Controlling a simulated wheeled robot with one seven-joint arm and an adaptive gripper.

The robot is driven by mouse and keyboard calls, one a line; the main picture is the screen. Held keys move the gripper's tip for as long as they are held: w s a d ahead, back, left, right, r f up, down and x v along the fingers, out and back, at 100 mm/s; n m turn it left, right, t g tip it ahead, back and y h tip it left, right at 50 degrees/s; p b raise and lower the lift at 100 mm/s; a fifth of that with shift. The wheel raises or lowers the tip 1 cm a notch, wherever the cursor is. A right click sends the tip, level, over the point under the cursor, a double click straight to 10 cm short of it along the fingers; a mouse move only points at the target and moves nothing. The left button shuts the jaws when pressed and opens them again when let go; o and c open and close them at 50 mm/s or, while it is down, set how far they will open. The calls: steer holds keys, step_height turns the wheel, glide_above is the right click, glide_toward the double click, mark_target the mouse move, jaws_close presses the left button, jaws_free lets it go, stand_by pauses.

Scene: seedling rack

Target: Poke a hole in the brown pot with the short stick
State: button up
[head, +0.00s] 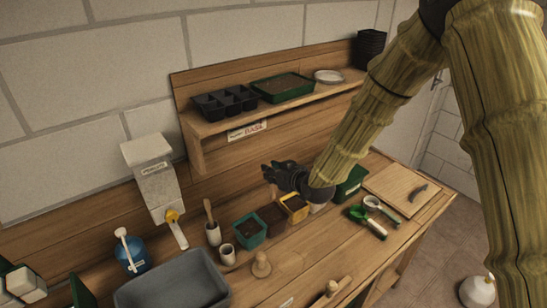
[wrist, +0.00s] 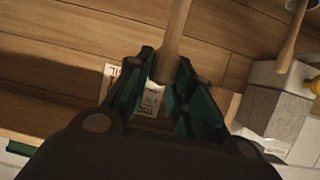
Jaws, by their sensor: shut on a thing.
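In the wrist view, a wooden stick (wrist: 175,30) stands between the fingers of my gripper (wrist: 163,72), which is shut on it. The brown pot (head: 272,222) stands on the bench between a green pot (head: 250,238) and a yellow pot (head: 296,213). It is below my gripper, clear of it. Its soil surface is too small and dark to read. The brown pot does not show in the wrist view.
A cup with another wooden stick (head: 209,211) stands left of the pots, near the wall dispenser (head: 155,180). A shelf (head: 230,117) with trays is behind. A green trowel (head: 368,222) lies right.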

mark_target(271, 190)
steer(key=shift+w+a+f, duration=0.1)
steer(key=shift+w+a, duration=0.2)
steer(key=f, duration=0.1)
steer(key=f+b, duration=0.1)
steer(key=f, duration=0.2)
steer(key=shift+s+d+f+b, duration=0.15)
steer(key=shift+s+b, duration=0.1)
steer(key=shift+b, duration=0.15)
steer(key=shift+f, duration=0.25)
steer(key=shift+s+f+b, duration=0.45)
steer(key=shift+s+b, duration=0.25)
steer(key=shift+s, duration=0.05)
steer(key=shift+w+f+b, duration=0.2)
steer(key=shift+w+f, duration=0.05)
steer(key=shift+f, duration=0.25)
steer(key=shift+w+f+b, duration=0.15)
steer(key=shift+w+f, duration=0.1)
steer(key=shift+f, duration=0.2)
steer(key=shift+s+r, duration=0.3)
steer(key=shift+s, duration=0.05)
steer(key=shift+w+f, duration=0.2)
